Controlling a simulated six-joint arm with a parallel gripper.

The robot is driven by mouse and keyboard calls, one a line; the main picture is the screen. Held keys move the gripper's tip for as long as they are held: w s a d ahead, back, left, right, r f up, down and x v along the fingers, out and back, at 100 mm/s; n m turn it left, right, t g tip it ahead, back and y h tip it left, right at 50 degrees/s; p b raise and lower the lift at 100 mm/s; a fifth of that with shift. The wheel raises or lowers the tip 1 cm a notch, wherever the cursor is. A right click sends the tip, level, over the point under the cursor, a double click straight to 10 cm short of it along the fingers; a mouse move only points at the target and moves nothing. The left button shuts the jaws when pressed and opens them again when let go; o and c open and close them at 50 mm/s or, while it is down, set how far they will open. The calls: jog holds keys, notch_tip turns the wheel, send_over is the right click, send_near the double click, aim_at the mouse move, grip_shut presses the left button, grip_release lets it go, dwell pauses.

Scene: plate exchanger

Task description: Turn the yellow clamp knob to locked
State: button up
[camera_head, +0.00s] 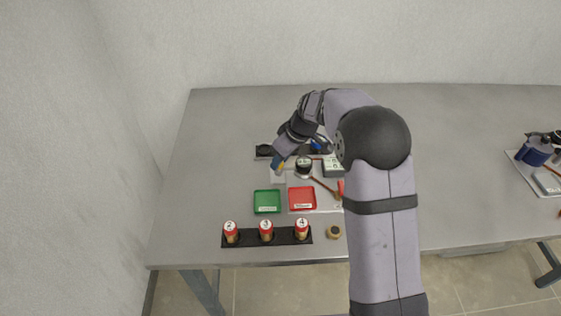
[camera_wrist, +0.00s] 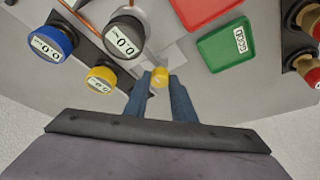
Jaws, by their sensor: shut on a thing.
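The yellow clamp knob (camera_wrist: 160,76) is a small round knob on a light grey plate, at the middle of the wrist view. My gripper (camera_wrist: 160,82) is shut on it, with one blue finger on each side. In the head view my gripper (camera_head: 279,164) reaches down at the bench's middle, and a bit of yellow shows at its tips. Part of the knob is hidden between the fingers, and I cannot tell its turn position.
Close by stand a black-rimmed gauge (camera_wrist: 125,40), a yellow gauge (camera_wrist: 102,78) and a blue gauge (camera_wrist: 50,43). A green tray (camera_head: 267,201), a red tray (camera_head: 302,198) and a black rack (camera_head: 283,238) of numbered red-topped cylinders lie in front. The bench's back is clear.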

aim_at(287, 178)
jog(key=o, duration=1)
jog(key=shift+r, duration=0.1)
jog(key=shift+b+v, duration=0.95)
jog(key=shift+v, duration=2.65)
